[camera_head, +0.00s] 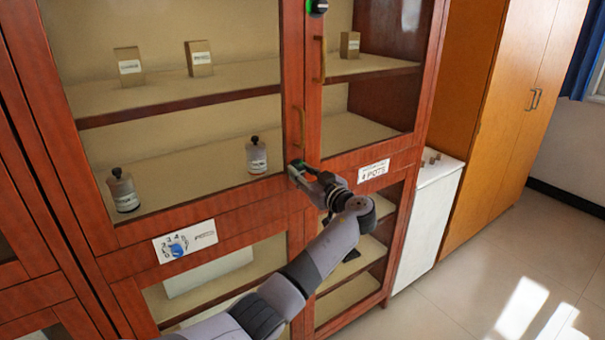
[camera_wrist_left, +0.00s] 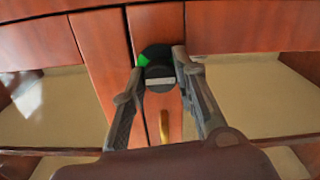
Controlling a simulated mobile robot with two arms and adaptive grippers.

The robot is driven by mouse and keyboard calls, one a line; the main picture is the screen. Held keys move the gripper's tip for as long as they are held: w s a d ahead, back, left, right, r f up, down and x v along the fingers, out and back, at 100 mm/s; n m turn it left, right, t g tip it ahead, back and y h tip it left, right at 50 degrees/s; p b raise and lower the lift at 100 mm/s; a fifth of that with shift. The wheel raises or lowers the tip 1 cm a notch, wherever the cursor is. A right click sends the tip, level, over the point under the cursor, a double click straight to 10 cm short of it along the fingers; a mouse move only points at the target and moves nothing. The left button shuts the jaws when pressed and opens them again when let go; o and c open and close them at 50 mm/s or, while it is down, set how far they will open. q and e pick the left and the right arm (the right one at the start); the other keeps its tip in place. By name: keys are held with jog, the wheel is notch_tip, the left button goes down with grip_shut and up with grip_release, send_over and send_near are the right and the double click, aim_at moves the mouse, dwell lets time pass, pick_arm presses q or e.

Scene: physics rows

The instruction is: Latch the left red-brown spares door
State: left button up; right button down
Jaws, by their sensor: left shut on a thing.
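The left red-brown spares door (camera_head: 187,204) is a glazed wooden door. It looks closed, level with the right door's frame. A dark round latch knob with a green mark (camera_wrist_left: 157,65) sits on the wood where the doors meet; in the head view my gripper mostly covers it. My left gripper (camera_head: 300,169) is at the lower part of this joint. In the left wrist view its two fingers (camera_wrist_left: 158,82) stand on either side of the knob, shut on it. A second black latch knob with green (camera_head: 317,7) is higher up. My right gripper is not in view.
Brass handles (camera_head: 302,128) stand close above my left gripper. Bottles (camera_head: 256,156) and small boxes (camera_head: 199,58) stand on shelves behind the glass. A label with a blue dial (camera_head: 178,249) is below the left door. A white cabinet (camera_head: 425,215) and open floor (camera_head: 500,270) are at right.

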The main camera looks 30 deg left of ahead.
pick_arm(q)
grip_shut()
jog(key=shift+f, duration=0.1)
jog(key=shift+f+m+b, duration=0.1)
jog(key=shift+m+b, duration=1)
jog(key=shift+m, duration=0.5)
jog(key=shift+m+b, duration=0.3)
jog(key=shift+m, duration=0.6)
jog(key=m, duration=0.2)
jog(key=shift+m, duration=0.4)
jog(key=m, duration=0.4)
jog(key=shift+r+m+p, duration=0.25)
jog(key=shift+m+p, duration=0.05)
jog(key=shift+p, duration=0.05)
jog(key=m+p, duration=0.2)
jog(key=m, duration=0.3)
jog(key=shift+m, duration=0.3)
jog(key=shift+p, duration=0.3)
